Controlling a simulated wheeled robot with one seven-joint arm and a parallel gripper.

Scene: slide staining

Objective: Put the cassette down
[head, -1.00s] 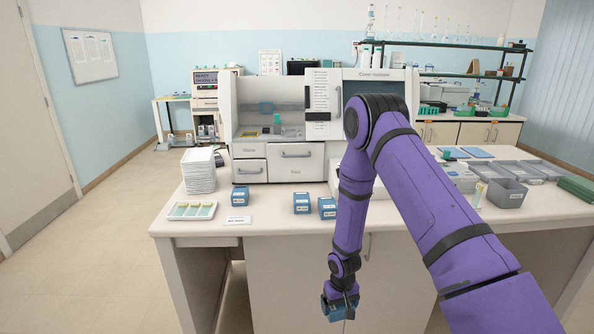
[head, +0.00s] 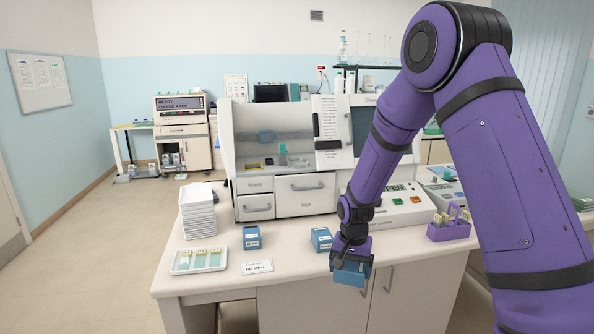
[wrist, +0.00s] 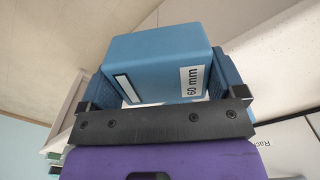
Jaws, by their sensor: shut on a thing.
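My gripper (head: 351,257) is shut on a blue cassette (head: 349,275) and points down at the bench's front edge in the head view. The cassette overlaps that edge in the picture; I cannot tell whether it touches the bench. In the wrist view the held cassette (wrist: 160,65) sits between the two fingers, with a white "60 mm" label facing the camera. Two similar blue cassettes stand on the bench, one at left (head: 251,238) and one just left of my gripper (head: 321,239).
A white tray with slides (head: 199,260) and a small label card (head: 257,267) lie near the bench's front left. A stack of white trays (head: 198,212) stands behind. The coverslipper machine (head: 290,185) is at the back. A purple rack (head: 449,230) stands at right. Bench between the two cassettes is clear.

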